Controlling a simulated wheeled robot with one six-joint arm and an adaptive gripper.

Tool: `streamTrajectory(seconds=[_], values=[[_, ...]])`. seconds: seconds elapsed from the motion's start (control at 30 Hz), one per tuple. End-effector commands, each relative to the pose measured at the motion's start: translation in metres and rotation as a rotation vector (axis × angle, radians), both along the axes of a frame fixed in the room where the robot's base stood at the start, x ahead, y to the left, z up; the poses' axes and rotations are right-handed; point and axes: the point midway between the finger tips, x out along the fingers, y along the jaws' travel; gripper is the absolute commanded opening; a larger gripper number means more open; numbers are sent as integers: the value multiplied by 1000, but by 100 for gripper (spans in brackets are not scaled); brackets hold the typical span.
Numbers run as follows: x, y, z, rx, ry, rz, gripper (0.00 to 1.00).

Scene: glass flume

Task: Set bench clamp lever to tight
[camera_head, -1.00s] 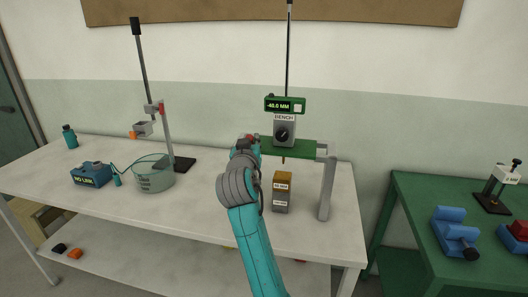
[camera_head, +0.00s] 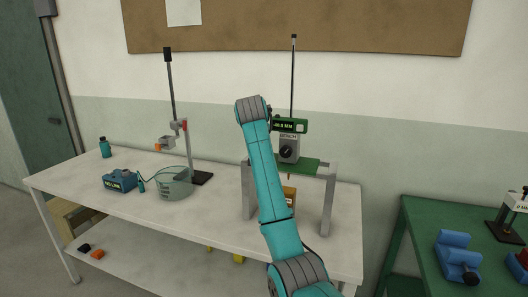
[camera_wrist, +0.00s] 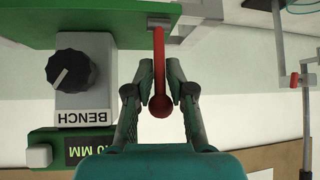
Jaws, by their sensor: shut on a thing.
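The bench clamp lever (camera_wrist: 158,50) is a red bar with a ball end. In the wrist view it hangs from a grey mount at the edge of the green beam. My gripper (camera_wrist: 160,92) is closed around it, a finger on each side, just by the ball. The grey block marked BENCH (camera_wrist: 85,82), with its black knob, stands beside the lever; its label appears upside down. In the head view the BENCH block (camera_head: 289,149) sits on the green beam (camera_head: 308,166), and my arm hides the lever and my gripper.
A green readout (camera_head: 290,125) shows above the block. A grey post (camera_head: 329,200) holds the beam's right end. A glass beaker (camera_head: 173,183), a blue box (camera_head: 120,180) and a clamp stand (camera_head: 188,150) are to the left. A green table (camera_head: 420,230) stands at right.

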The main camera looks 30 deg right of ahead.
Motion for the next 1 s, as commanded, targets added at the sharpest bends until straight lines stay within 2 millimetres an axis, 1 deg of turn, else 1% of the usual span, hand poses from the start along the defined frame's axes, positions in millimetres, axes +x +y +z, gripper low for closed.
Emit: streamTrajectory(seconds=[0.03,0.27,0.8,0.83,0.87,0.9,1.0], values=[[3,-2,3,17,11,0,0],[9,-5,2,71,53,-1,0],[11,-6,2,87,65,0,0],[11,-6,2,87,65,0,28],[11,-6,2,87,65,0,35],[11,-6,2,87,65,0,41],[11,-6,1,88,66,-1,41]])
